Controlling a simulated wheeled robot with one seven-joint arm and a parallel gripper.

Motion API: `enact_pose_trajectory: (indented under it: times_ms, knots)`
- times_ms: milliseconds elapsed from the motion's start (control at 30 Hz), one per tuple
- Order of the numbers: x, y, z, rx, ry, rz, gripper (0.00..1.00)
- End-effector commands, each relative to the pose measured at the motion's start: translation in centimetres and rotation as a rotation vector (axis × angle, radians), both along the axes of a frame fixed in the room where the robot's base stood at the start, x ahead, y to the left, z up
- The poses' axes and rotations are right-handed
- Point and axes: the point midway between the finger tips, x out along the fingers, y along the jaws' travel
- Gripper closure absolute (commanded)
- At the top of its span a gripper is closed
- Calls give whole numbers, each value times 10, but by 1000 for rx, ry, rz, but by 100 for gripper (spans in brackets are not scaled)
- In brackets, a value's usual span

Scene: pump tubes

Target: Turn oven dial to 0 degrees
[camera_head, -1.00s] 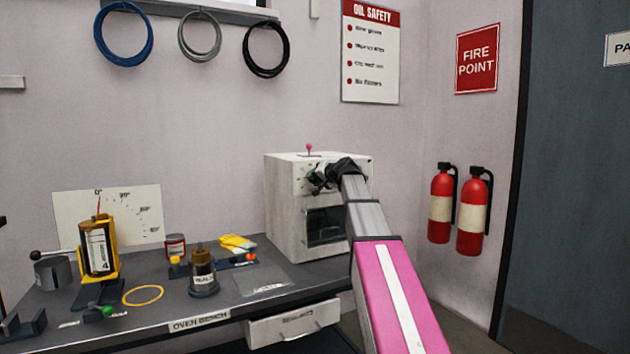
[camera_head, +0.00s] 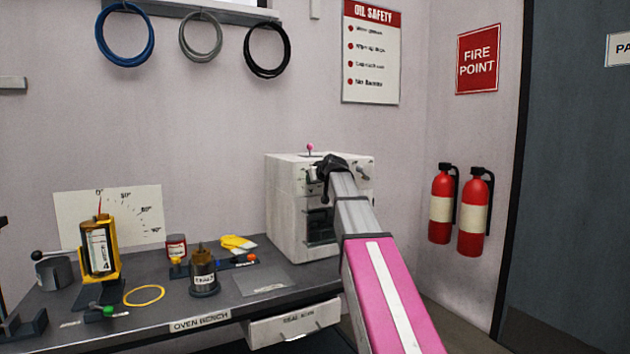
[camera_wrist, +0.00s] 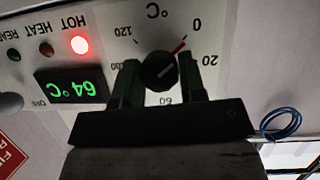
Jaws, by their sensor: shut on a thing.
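The oven (camera_head: 288,215) is a white box at the back right of the bench. Its dial (camera_wrist: 158,71) is a round black knob on the front panel, seen upside down in the wrist view. A red pointer mark at the dial's edge aims up and right, about at the 0 on the printed scale (camera_wrist: 197,24). My gripper (camera_wrist: 158,70) is shut on the dial, with one dark finger on each side of it. In the head view my gripper (camera_head: 324,178) is at the oven's upper front and hides the dial.
A lit red HOT lamp (camera_wrist: 80,45) and a green 64°C display (camera_wrist: 72,87) are beside the scale. A pink-tipped knob (camera_head: 310,148) stands on the oven's top. Bottles, yellow gloves (camera_head: 238,243) and a yellow ring (camera_head: 144,295) lie on the bench (camera_head: 330,272).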

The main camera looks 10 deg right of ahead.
Motion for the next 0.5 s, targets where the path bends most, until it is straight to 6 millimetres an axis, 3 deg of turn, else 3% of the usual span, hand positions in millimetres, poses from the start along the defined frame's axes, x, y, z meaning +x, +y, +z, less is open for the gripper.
enact_pose_trajectory:
  times_ms: [500]
  knots:
    - [-2,0,-3,-99,-26,1,86]
